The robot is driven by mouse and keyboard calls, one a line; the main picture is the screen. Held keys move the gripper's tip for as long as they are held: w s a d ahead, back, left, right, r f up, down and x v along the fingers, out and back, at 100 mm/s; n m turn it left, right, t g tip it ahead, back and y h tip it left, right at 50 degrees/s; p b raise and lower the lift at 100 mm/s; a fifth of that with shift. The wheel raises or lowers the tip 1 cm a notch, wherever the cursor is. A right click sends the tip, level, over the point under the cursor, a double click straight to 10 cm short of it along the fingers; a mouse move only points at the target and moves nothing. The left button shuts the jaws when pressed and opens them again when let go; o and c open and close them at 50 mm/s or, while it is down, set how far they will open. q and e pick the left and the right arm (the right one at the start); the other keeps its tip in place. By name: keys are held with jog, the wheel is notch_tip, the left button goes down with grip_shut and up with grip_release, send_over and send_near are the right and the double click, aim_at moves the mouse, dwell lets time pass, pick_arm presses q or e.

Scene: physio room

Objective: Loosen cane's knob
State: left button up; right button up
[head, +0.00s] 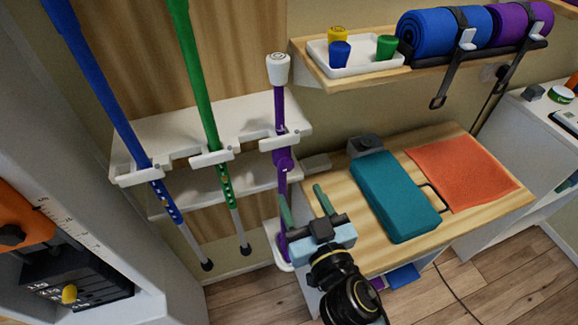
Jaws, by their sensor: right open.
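The purple cane (281,112) stands upright in the right slot of a white wall rack, with a white handle on top. A purple knob (283,160) sticks out of its shaft just below the rack's upper shelf. The cane's lower end reaches a white holder near the bench. My right gripper (299,192) is open, its two greenish fingers apart and pointing up toward the rack. It is below and slightly right of the knob, and I see nothing between the fingers. The left finger overlaps the cane's lower shaft in the picture; I cannot tell whether they touch. My left gripper is out of view.
A blue crutch (112,100) and a green crutch (195,80) stand in the rack's other slots. Right of my gripper, a wooden bench (460,215) carries a teal block (392,195) and an orange towel (462,172). A shelf (325,82) with a white tray and rolled mats overhangs the bench.

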aim_at(288, 169)
jog(key=p+x, duration=0.1)
jog(key=x, duration=0.7)
jog(key=shift+f, duration=0.1)
jog(key=c, duration=1)
jog(key=shift+n, duration=1.5)
jog(key=o, duration=1)
jog(key=b+v, duration=0.2)
jog(key=v, duration=1.1)
jog(key=shift+s+b, duration=0.2)
jog(key=shift+b, duration=0.15)
jog(key=shift+d, duration=0.1)
